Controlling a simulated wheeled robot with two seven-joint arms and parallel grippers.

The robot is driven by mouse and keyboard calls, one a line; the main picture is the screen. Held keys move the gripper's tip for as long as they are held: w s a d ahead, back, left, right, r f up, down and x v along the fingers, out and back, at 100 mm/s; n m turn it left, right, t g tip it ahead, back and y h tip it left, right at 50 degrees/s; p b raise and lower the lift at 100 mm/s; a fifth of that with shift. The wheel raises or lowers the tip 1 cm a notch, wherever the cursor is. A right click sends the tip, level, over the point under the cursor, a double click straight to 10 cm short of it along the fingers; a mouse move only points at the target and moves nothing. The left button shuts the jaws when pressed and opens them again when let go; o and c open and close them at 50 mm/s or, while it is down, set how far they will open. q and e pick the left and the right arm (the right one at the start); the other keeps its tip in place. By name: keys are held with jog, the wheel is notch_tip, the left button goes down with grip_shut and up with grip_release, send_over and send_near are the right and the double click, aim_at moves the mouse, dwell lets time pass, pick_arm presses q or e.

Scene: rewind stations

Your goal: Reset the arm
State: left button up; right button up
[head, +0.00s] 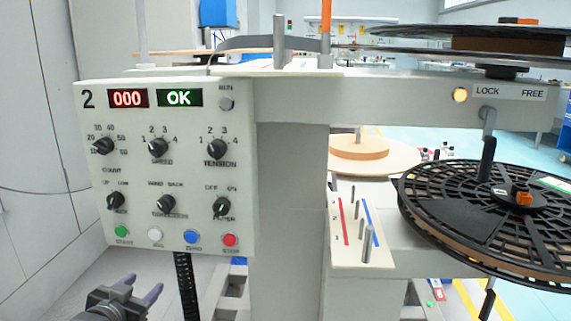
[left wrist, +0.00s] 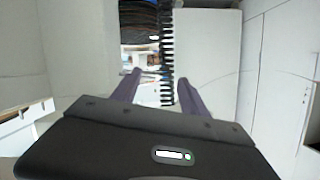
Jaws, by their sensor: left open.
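The rewind station's control panel (head: 165,170) is marked 2. Its red display (head: 128,98) reads 000 and its green display (head: 180,98) reads OK. Below are several black knobs and a row of green, white, blue and red buttons (head: 230,240). A horizontal beam (head: 400,100) carries a lit amber lamp (head: 460,95) and a LOCK/FREE label (head: 510,92). A dark lever (head: 487,160) hangs under the label. My left gripper (head: 142,287) is open and empty, below the panel; its fingers also show in the left wrist view (left wrist: 160,88). My right gripper is out of view.
A black reel (head: 440,215) sits at the right beside the lever, and another reel (head: 480,40) is above the beam. A slanted plate (head: 350,253) with pins stands at centre right. A black corrugated hose (head: 183,285) hangs below the panel, near my left gripper.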

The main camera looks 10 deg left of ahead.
pick_arm(q)
jog(key=s+d+f+n+g+h, duration=0.1)
jog(key=s+d+f+n+g, duration=0.1)
jog(key=d+f, duration=0.45)
jog(key=s+d+f+n+g+h, duration=0.1)
jog(key=d+f+g, duration=0.15)
jog(key=f, duration=0.75)
jog(key=s+d+f+n+g, duration=0.2)
jog(key=d+f, duration=0.3)
jog(key=f, duration=0.4)
jog(key=s+d+f+g+h, duration=0.3)
jog(key=s+d+f+g, duration=0.3)
jog(key=s+d+f, duration=1.15)
jog(key=s+r+p, duration=0.2)
jog(key=r+p, duration=1.5)
jog(key=r, duration=0.1)
jog(key=s+r+m+g+p, duration=0.1)
jog(key=s+r+p, duration=0.1)
jog(key=r+p, duration=1.6)
jog(key=shift+s+r, duration=0.4)
jog(key=shift+r, duration=0.15)
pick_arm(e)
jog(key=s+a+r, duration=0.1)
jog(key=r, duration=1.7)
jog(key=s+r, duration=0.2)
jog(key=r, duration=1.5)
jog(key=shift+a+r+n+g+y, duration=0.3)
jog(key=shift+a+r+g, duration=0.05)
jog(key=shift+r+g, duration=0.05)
